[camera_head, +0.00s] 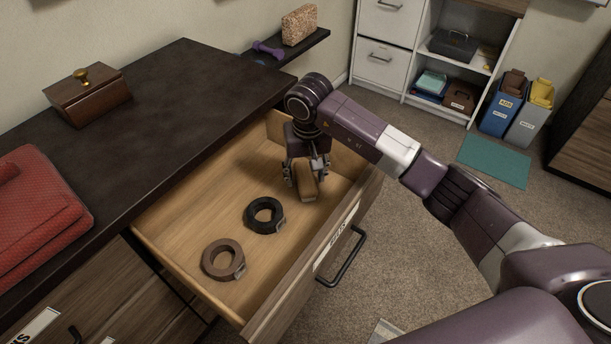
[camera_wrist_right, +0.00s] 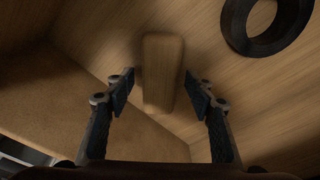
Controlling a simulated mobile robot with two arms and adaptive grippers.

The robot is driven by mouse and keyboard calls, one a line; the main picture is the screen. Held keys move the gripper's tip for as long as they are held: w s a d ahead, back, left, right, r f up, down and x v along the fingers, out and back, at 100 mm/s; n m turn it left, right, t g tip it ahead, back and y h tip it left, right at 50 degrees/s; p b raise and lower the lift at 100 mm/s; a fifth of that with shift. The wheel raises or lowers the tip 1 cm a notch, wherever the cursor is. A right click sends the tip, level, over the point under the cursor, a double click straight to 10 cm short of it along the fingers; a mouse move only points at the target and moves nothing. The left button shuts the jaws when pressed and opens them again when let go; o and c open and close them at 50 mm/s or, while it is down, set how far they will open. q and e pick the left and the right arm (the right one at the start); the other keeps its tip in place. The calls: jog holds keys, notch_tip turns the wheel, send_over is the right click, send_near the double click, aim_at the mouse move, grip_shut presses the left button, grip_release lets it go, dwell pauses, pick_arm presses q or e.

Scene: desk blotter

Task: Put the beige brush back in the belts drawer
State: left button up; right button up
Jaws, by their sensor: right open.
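The beige brush (camera_head: 306,184) is in the open belts drawer (camera_head: 190,222), toward its far right end, beside the front panel. My right gripper (camera_head: 307,176) is inside the drawer, right at the brush and partly in front of it. In the right wrist view the brush (camera_wrist_right: 162,73) lies between and just beyond the two open fingers (camera_wrist_right: 158,92), with a gap on each side. A black rolled belt (camera_head: 264,215) and a brown rolled belt (camera_head: 223,260) lie in the drawer to the left of the brush. My left gripper is not seen.
The dark desk top (camera_head: 170,95) overhangs the drawer's back. On it are a wooden box (camera_head: 88,97) with a brass knob and a red folded item (camera_head: 35,215). A black handle (camera_head: 345,255) sticks out from the drawer front. Open carpet lies to the right.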

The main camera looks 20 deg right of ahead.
aim_at(307, 181)
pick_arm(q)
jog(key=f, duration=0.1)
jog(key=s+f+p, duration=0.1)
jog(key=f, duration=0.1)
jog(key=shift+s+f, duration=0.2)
pick_arm(e)
notch_tip(307, 181, up, 11)
jog(key=s, duration=0.1)
jog(key=shift+s, duration=0.25)
jog(key=shift+a+f, duration=0.1)
